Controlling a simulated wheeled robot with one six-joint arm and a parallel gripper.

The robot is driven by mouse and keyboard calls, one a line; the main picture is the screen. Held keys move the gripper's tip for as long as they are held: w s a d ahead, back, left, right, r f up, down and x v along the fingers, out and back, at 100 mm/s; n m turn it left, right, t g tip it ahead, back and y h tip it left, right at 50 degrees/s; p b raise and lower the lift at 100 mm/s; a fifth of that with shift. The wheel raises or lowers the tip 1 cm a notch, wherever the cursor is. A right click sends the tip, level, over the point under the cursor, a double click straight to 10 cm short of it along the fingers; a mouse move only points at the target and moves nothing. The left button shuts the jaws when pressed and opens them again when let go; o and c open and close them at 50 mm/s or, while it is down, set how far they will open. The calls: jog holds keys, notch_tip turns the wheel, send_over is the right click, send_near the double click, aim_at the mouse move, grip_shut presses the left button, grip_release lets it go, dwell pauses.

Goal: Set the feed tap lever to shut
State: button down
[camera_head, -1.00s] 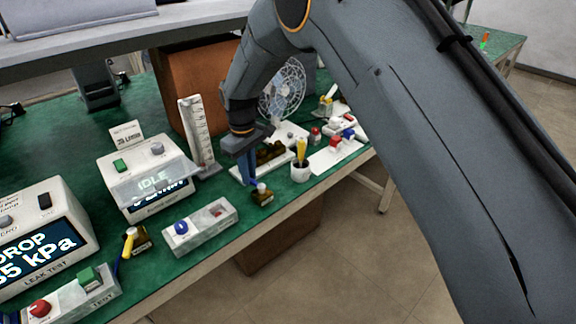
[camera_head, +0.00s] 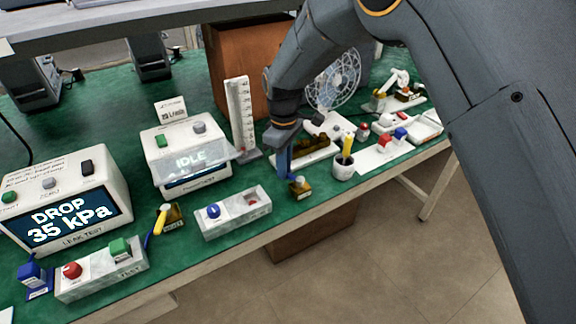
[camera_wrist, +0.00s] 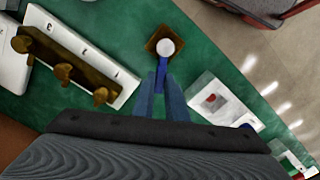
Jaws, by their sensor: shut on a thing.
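A small tap with a square brass base (camera_head: 300,189) and a pale round top stands near the front edge of the green bench. It also shows in the wrist view (camera_wrist: 151,40). Its blue lever (camera_wrist: 161,72) points from the top towards my gripper. My gripper (camera_wrist: 160,88) is shut on the lever's outer end. In the head view my gripper (camera_head: 285,176) is low, just left of the tap, and its fingers hide most of the lever. A second brass tap (camera_head: 174,214) with a yellow lever stands further left. The tap labels are too small to read.
A tray with a blue knob (camera_head: 213,211) stands left of the held tap. A white cup (camera_head: 343,167) with a yellow-handled thing stands right. A brass manifold (camera_wrist: 64,66) lies behind the gripper. The IDLE unit (camera_head: 185,156) and leak tester (camera_head: 66,200) stand left.

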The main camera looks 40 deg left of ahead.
jog(key=c, duration=1.8)
grip_release()
jog(key=shift+o, duration=0.2)
jog(key=shift+r, duration=0.1)
notch_tip(320, 180, up, 8)
jog(key=b, duration=0.2)
jog(key=shift+f, duration=0.2)
